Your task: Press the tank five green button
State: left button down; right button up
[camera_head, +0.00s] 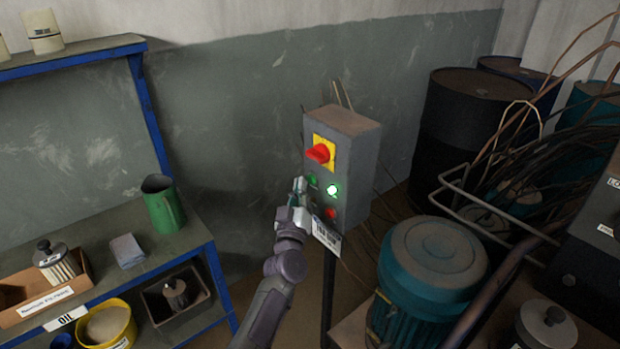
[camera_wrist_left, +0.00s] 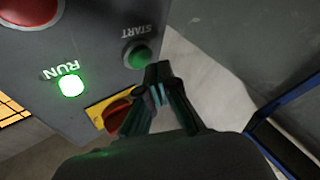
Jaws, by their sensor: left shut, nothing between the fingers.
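A grey control box (camera_head: 358,150) stands on a post. Its front has a green START button (camera_head: 312,180), a glowing green RUN lamp (camera_head: 334,190), a red button (camera_head: 330,213) and a red rotary switch (camera_head: 318,153) on a yellow plate. My left gripper (camera_head: 299,187) is shut and empty at the box's left front edge, close to the START button. In the left wrist view the panel appears upside down. There the fingertips (camera_wrist_left: 158,72) are just beside and below the START button (camera_wrist_left: 138,55); I cannot tell whether they touch it. The RUN lamp (camera_wrist_left: 71,86) is lit. My right gripper is not in view.
A white label (camera_head: 326,237) hangs below the box; its text is unreadable. A teal motor (camera_head: 434,258) and dark drums (camera_head: 465,125) stand to the right. A blue-framed bench (camera_head: 205,250) with a green jug (camera_head: 163,206) and containers stands left.

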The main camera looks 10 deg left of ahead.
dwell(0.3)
pick_arm(q)
jog(key=s+a+p, duration=0.1)
jog(key=s, duration=0.1)
jog(key=s+a+p, duration=0.1)
jog(key=s+a, duration=0.1)
jog(key=shift+a, duration=0.1)
dwell(0.7)
